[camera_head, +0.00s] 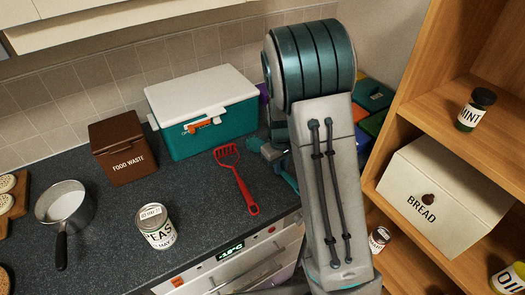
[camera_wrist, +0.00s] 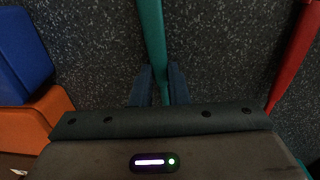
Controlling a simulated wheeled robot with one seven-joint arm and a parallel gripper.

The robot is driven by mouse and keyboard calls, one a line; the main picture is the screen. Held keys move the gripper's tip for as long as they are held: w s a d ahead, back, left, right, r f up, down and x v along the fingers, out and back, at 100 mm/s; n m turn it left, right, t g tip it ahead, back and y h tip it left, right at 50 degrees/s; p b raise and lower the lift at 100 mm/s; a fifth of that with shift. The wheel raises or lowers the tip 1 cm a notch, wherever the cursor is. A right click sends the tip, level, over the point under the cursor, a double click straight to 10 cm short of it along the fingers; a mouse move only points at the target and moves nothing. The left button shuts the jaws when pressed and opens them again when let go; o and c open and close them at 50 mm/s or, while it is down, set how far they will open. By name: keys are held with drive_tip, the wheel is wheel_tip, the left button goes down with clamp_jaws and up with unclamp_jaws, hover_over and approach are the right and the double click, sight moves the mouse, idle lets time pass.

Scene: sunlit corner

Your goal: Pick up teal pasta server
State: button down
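The teal pasta server shows in the wrist view as a long teal handle (camera_wrist: 152,35). It runs from the top edge down between the two dark fingers of my gripper (camera_wrist: 160,84). The fingers stand close together with the handle filling the gap, so my gripper looks shut on it. The server's head is out of that view. In the head view a bit of teal handle (camera_head: 290,181) shows at the counter's right end beside my arm, which hides most of it. My gripper (camera_head: 268,150) is partly hidden there too.
A red slotted turner (camera_head: 240,185) lies just left of my gripper. A teal cooler with a white lid (camera_head: 212,135) and a brown food waste bin (camera_head: 123,158) stand behind. A can (camera_head: 156,228) and a saucepan (camera_head: 64,207) are further left. Wooden shelves (camera_head: 440,135) rise at right.

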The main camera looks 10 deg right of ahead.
sight(283, 171)
drive_tip(key=shift+r, duration=0.1)
drive_tip(key=shift+r, duration=0.55)
drive_tip(key=r, duration=0.1)
drive_tip(key=r+b, duration=0.1)
drive_tip(key=r, duration=0.1)
drive_tip(key=shift+s+d+r, duration=0.15)
drive_tip(key=shift+s+d, duration=0.15)
drive_tip(key=shift+d, duration=0.1)
drive_tip(key=s+d+r+b, duration=0.2)
drive_tip(key=s+d+r, duration=0.4)
drive_tip(key=d, duration=0.2)
drive_tip(key=shift+s+d+r+b, duration=0.2)
drive_tip(key=shift+s+r+b, duration=0.05)
drive_tip(key=shift+s+b, duration=0.1)
